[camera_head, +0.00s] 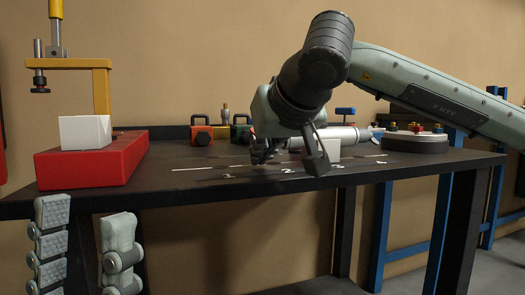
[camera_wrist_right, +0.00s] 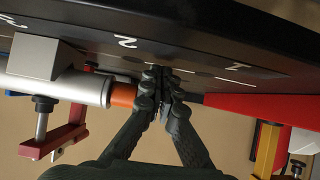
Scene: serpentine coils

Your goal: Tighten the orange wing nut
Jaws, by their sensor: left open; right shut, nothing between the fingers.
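My right gripper (camera_head: 264,154) is low over the bench, left of the silver cylinder (camera_head: 345,135). In the right wrist view its fingers (camera_wrist_right: 165,90) are shut with nothing between them. An orange part (camera_wrist_right: 122,95) at the end of the silver cylinder (camera_wrist_right: 78,88) appears just left of the fingers; I cannot tell whether they touch or whether it is the wing nut. Small orange and coloured fittings sit on the round dark plate (camera_head: 416,145) at the right; their shapes are too small to tell. My left gripper (camera_head: 86,225) is open and empty at lower left, before the bench.
The dark bench (camera_head: 260,188) carries a red block (camera_head: 92,165) with a white box (camera_head: 85,132) on it, beside a yellow frame (camera_head: 102,90). Orange and green cases (camera_head: 202,134) stand at the back. White numbered marks line the bench front. A white block (camera_head: 328,149) supports the cylinder.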

